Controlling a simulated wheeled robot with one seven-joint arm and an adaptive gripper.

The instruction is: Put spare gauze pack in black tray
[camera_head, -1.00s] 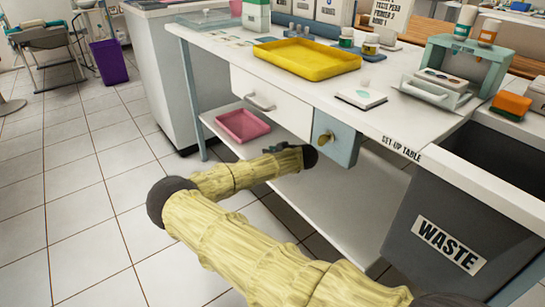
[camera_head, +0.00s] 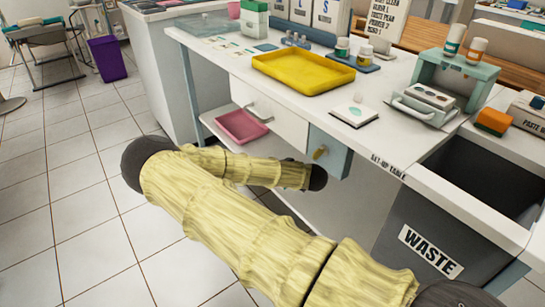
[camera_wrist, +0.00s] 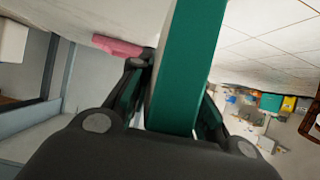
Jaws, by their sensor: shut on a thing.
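A flat green-and-white pack (camera_wrist: 190,70), which looks like the spare gauze pack, stands between the fingers of my gripper (camera_wrist: 172,88) in the wrist view. My gripper is shut on it, and its far end runs out of the top of the picture. In the head view the pack and fingers are hidden behind my own arm, below the table front. I cannot pick out a black tray in either view.
The set-up table (camera_head: 315,108) holds a yellow tray (camera_head: 303,72), a white pad (camera_head: 354,113) and a pale green rack (camera_head: 455,75). A pink tray (camera_head: 241,126) sits on the lower shelf; a waste bin (camera_head: 430,225) stands at right.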

